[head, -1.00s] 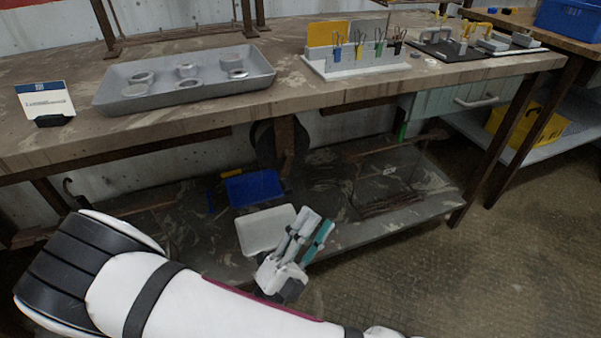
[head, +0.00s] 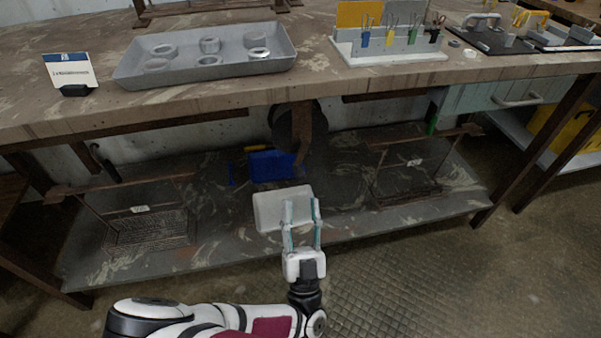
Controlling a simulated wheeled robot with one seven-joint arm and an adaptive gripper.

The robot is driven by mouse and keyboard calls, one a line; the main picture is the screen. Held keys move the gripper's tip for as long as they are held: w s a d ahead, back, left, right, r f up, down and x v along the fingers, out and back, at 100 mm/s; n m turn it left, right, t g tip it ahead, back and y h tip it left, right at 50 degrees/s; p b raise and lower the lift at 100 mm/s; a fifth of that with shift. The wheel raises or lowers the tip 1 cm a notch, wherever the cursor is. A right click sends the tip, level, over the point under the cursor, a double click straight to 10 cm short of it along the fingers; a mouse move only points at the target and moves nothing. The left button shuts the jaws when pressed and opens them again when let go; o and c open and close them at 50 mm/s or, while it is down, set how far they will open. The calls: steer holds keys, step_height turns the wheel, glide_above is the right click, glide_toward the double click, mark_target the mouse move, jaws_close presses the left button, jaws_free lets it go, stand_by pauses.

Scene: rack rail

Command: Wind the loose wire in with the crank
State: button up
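My gripper (head: 302,203) is in front of the lower shelf, pointing away from me, with its two teal-grey fingers apart and nothing seen between them. A dark round drum-like shape (head: 284,128) hangs under the bench top, partly behind a rusty upright; I cannot tell whether it is a reel. I cannot make out a crank or a loose wire for certain. A rusty frame with a small tag (head: 413,162) stands on the lower shelf at right, and another tagged rusty frame with mesh (head: 145,230) stands at left.
A white tray (head: 265,212) lies on the lower shelf behind my fingers, with a blue bin (head: 275,167) beyond it. The bench top holds a grey tray of metal rings (head: 130,75), a sign (head: 70,70) and a tool rack (head: 395,52). The floor at right is clear.

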mark_target(300, 170)
steer(key=b+x, duration=0.1)
steer(key=x, duration=0.7)
jaws_close()
